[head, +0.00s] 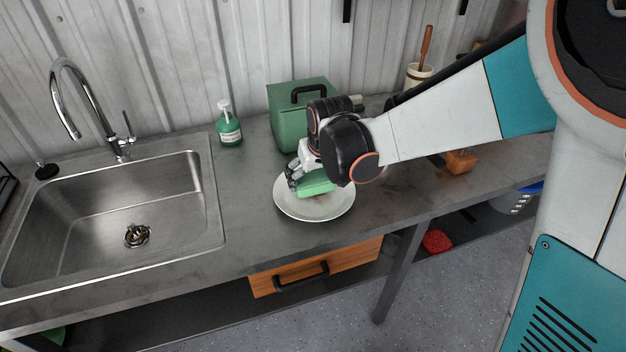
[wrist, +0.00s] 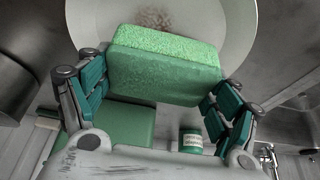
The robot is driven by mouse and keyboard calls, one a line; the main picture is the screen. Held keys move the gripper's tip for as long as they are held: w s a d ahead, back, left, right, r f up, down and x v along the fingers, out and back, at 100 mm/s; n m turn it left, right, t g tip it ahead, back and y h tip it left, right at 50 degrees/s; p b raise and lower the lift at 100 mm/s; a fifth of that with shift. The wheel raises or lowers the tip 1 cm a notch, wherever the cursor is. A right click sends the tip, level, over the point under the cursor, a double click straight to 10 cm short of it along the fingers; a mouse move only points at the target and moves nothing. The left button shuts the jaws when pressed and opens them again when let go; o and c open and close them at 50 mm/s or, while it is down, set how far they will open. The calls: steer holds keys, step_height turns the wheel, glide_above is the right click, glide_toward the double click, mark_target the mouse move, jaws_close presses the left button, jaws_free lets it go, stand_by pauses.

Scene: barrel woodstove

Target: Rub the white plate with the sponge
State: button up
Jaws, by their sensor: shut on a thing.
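The white plate (head: 313,211) lies on the grey counter, right of the sink. A brownish smudge (wrist: 157,18) shows on it in the wrist view. The green sponge (head: 316,183) is held over the plate; it also shows in the wrist view (wrist: 163,72). My gripper (head: 297,178) is shut on the sponge, with a teal-padded finger at each end of it in the wrist view (wrist: 158,95). I cannot tell whether the sponge touches the plate. My gripper and wrist hide part of the plate's back right.
A green box (head: 288,118) with a black handle stands close behind the plate. A green soap bottle (head: 229,125) stands behind left. The sink (head: 115,220) and tap (head: 85,100) are at left. An orange-brown object (head: 460,162) sits at right. The counter left of the plate is clear.

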mark_target(313, 175)
steer(key=shift+d+r+p, duration=0.1)
steer(key=shift+r+p, duration=1.25)
steer(key=shift+r, duration=0.85)
steer(key=shift+w, duration=0.1)
